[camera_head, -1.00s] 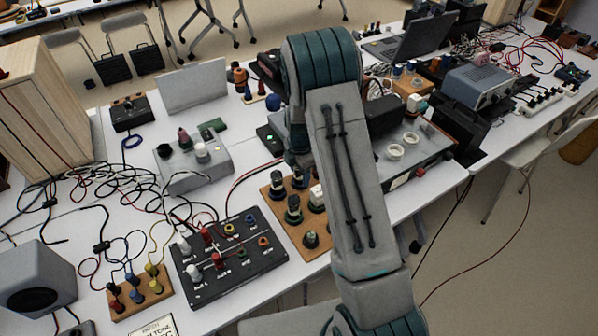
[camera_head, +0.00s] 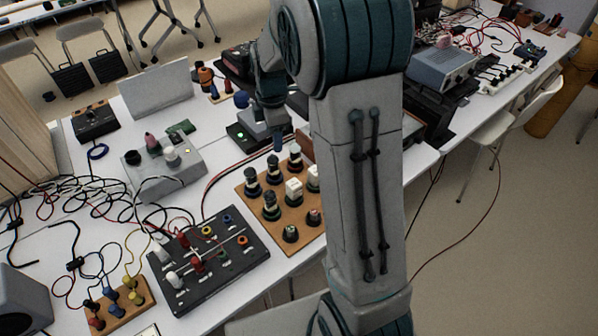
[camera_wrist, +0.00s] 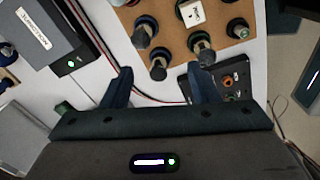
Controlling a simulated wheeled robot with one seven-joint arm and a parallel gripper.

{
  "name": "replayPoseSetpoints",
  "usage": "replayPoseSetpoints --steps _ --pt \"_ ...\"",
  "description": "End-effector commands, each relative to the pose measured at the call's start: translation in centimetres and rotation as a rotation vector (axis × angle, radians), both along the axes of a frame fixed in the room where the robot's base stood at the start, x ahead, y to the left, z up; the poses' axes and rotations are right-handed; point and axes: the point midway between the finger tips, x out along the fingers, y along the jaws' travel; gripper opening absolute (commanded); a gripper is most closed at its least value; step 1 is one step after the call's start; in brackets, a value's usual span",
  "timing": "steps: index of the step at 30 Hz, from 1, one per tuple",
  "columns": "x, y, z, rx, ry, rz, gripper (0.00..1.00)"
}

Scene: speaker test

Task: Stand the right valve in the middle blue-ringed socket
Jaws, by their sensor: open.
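A brown wooden board (camera_head: 273,228) carries several dark and white upright valves with ringed bases, in rows. A dark valve (camera_head: 270,206) and a white valve (camera_head: 293,190) stand near its middle. In the wrist view, valves on the board (camera_wrist: 173,22) stand at the top, several with blue rings at their bases; one valve (camera_wrist: 203,50) is close to the right fingertip. I cannot tell which is the right valve or the middle socket. My gripper (camera_wrist: 163,83) is open with nothing between its fingers. In the head view my gripper (camera_head: 278,142) is just behind the board, partly hidden by my arm.
A black panel (camera_head: 225,268) with coloured sockets and plugs lies left of the board. A black box (camera_head: 245,137) with a green light is behind it. A grey box (camera_head: 165,180) with knobs stands further left. Loose cables cover the table's left side.

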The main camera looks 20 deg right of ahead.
Motion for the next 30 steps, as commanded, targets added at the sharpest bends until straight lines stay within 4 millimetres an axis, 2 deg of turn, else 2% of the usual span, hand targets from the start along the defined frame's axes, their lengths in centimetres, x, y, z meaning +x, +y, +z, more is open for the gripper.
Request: replayPoseSetpoints --steps 1,3,9,13,18,21,24,30 --pt "-1.6 0.0 1.7 0.009 -0.020 -0.094 0.54" --pt "-3.7 0.0 3.4 0.022 -0.038 -0.241 0.54" --pt "-10.2 0.0 6.9 0.071 -0.085 -0.656 0.54" --pt "-14.6 0.1 8.2 0.111 -0.111 -0.925 0.54" --pt "-19.7 0.0 8.7 0.169 -0.142 -1.247 0.54" --pt "-21.8 0.0 8.5 0.197 -0.153 -1.387 0.54" --pt "-23.1 0.0 8.3 0.216 -0.160 -1.479 0.54" --pt "-23.8 0.2 8.2 0.228 -0.161 -1.538 0.54"
